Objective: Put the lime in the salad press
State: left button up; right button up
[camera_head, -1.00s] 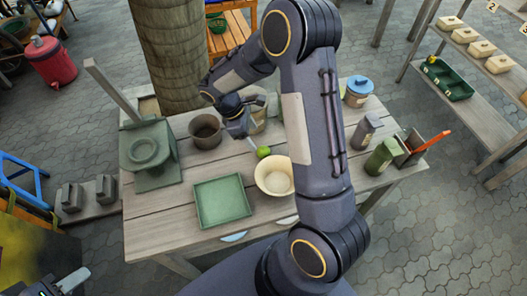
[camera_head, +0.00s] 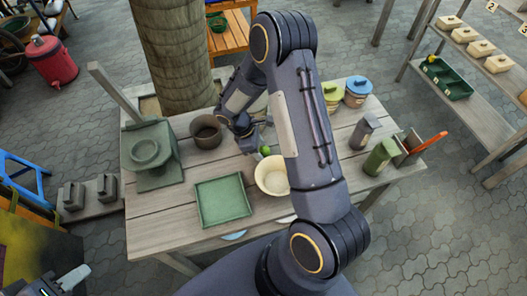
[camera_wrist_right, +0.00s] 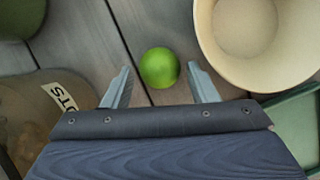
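The green lime (camera_head: 265,151) lies on the wooden table just behind the cream bowl; it also shows in the right wrist view (camera_wrist_right: 159,68). My right gripper (camera_head: 255,150) is open and low over the table. In the wrist view its two fingers (camera_wrist_right: 159,72) stand either side of the lime, with a gap on each side. A green stand with a round dish and long upright lever, which looks like the salad press (camera_head: 158,178), is at the table's left end. My left gripper (camera_head: 76,279) is at the bottom left corner, partly out of frame; its opening is unclear.
The cream bowl (camera_head: 272,179) stands close to the lime. A green tray (camera_head: 222,201) lies in front. A brown pot (camera_head: 206,132) stands between the press and my right gripper. Lidded jars (camera_head: 357,91) and canisters (camera_head: 380,157) stand at the right. A labelled pot (camera_wrist_right: 40,100) flanks the fingers.

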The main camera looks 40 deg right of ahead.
jog(key=c, duration=0.8)
jog(key=shift+c, duration=0.2)
jog(key=shift+r, duration=0.15)
